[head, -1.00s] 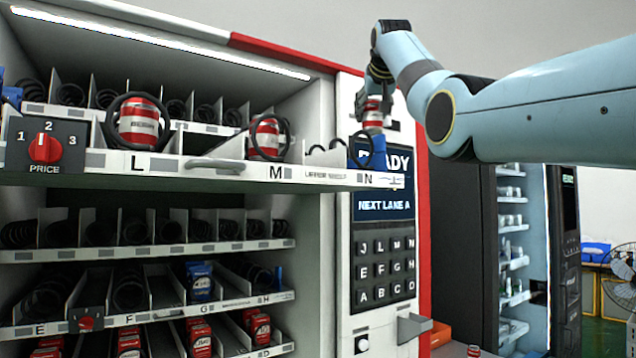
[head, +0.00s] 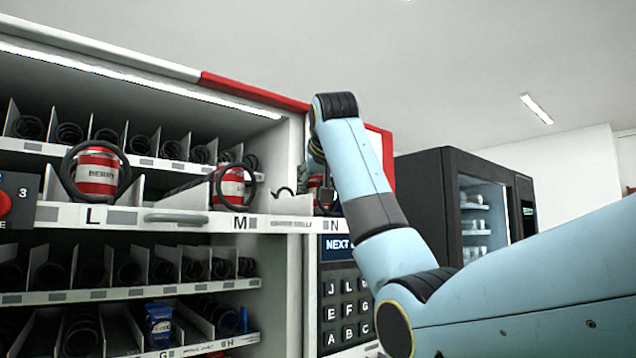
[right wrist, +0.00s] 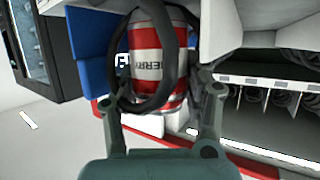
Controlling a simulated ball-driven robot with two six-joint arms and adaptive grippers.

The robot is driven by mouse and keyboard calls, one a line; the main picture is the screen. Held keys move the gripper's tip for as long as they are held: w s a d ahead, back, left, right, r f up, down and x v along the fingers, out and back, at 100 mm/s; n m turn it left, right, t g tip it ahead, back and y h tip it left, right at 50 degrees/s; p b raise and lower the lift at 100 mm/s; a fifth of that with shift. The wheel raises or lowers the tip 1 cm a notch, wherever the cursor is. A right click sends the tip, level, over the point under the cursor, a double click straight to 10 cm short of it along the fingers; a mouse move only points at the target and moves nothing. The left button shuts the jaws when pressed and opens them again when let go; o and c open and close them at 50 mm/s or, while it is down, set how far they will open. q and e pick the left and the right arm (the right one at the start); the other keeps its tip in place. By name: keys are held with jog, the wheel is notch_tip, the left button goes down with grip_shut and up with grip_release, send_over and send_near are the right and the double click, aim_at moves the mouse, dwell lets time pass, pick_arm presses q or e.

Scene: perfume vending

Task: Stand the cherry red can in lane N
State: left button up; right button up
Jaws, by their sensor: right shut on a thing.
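The cherry red can (right wrist: 158,42), red and white with part of its name showing, is in the right wrist view between the fingers of my right gripper (right wrist: 160,100), which is shut on it. A black coil loop (right wrist: 127,85) curves in front of the can and around it. In the head view, my right gripper (head: 321,192) is at lane N (head: 334,225), at the right end of the top shelf; the can is mostly hidden there by gripper and coil. I cannot tell whether its base touches the shelf. My left gripper is not in view.
Similar red-white cans stand behind coils in lane L (head: 97,172) and lane M (head: 230,185). A handle (head: 176,218) juts from the shelf front. The keypad (head: 346,310) is below lane N. A dark vending machine (head: 430,190) stands farther right.

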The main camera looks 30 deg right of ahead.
jog(key=shift+d+f, duration=0.1)
jog(key=shift+f, duration=0.25)
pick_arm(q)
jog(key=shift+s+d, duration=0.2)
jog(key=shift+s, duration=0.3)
pick_arm(e)
jog(key=o, duration=1)
jog(key=shift+f, duration=0.1)
jog(key=shift+s+a+r, duration=0.25)
pick_arm(q)
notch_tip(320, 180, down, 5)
jog(key=b, duration=0.5)
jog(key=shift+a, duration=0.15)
pick_arm(e)
jog(key=v, duration=1.1)
jog(key=shift+s, duration=0.2)
